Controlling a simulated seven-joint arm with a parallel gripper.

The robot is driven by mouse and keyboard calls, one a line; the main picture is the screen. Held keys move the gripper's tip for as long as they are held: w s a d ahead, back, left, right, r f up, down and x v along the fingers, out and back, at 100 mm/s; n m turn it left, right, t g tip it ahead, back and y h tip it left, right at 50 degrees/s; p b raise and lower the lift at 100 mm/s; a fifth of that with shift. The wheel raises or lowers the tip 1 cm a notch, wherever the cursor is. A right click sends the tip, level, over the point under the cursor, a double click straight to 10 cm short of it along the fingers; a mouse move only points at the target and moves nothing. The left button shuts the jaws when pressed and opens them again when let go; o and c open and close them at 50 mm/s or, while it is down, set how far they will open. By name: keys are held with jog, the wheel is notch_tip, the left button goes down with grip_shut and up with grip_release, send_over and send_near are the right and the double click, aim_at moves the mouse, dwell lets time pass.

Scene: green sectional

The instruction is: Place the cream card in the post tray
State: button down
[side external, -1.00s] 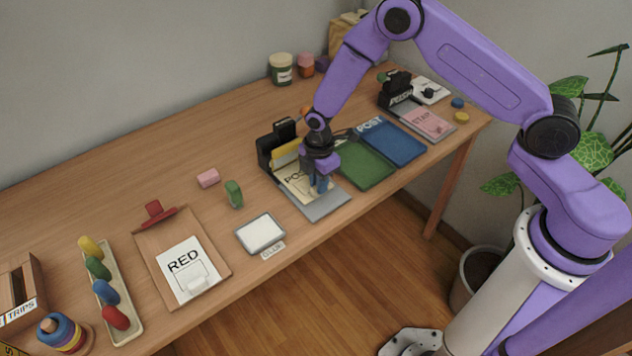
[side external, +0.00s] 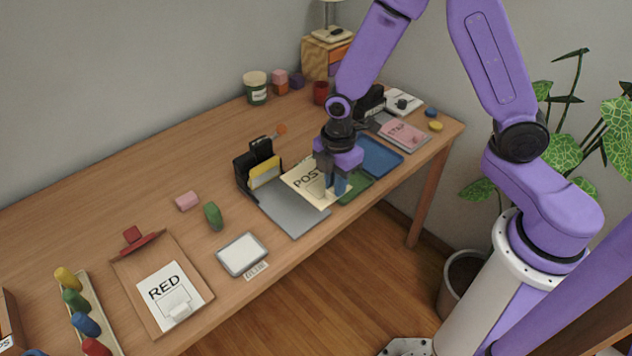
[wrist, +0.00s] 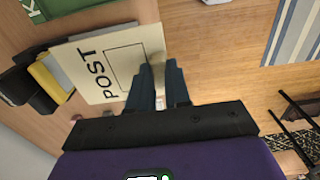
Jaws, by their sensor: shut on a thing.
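My gripper (side external: 336,190) is shut on the cream card (side external: 303,187), which bears the word POST and a printed outline. The card is held over the gap between the grey tray (side external: 295,215) and the green tray (side external: 357,189), covering part of each. In the wrist view the card (wrist: 92,72) extends left from my fingers (wrist: 159,72). The blue tray (side external: 381,157) lies behind the green one, partly hidden by my gripper. It had POST on its back edge in the earlier frame; that lettering is now hidden.
A black holder with a yellow card (side external: 264,173) stands behind the grey tray. A pink card (side external: 404,136) lies beyond the blue tray. A clipboard marked RED (side external: 166,288), a white-topped pad (side external: 242,254) and a green block (side external: 213,215) are to the left.

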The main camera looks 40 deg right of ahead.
jog(key=s+d+r, duration=0.1)
jog(key=s+d, duration=0.3)
jog(key=d, duration=0.7)
jog(key=s+d, duration=0.3)
jog(key=d, duration=0.8)
jog(key=w+d+f, duration=0.2)
jog(key=w+f, duration=0.1)
jog(key=w, duration=0.1)
jog(key=w+d+f, duration=0.1)
jog(key=w+f, duration=0.2)
jog(key=w, duration=0.1)
jog(key=w+d+f, duration=0.2)
jog(key=w+f, duration=0.1)
jog(key=w, duration=0.1)
jog(key=shift+w+d, duration=0.1)
jog(key=shift+d, duration=0.2)
jog(key=shift+w+f, duration=0.15)
jog(key=shift+f, duration=0.05)
jog(key=shift+w+f, duration=0.1)
jog(key=shift+f, duration=1.5)
jog(key=shift+f, duration=0.1)
jog(key=c, duration=1.1)
grip_release()
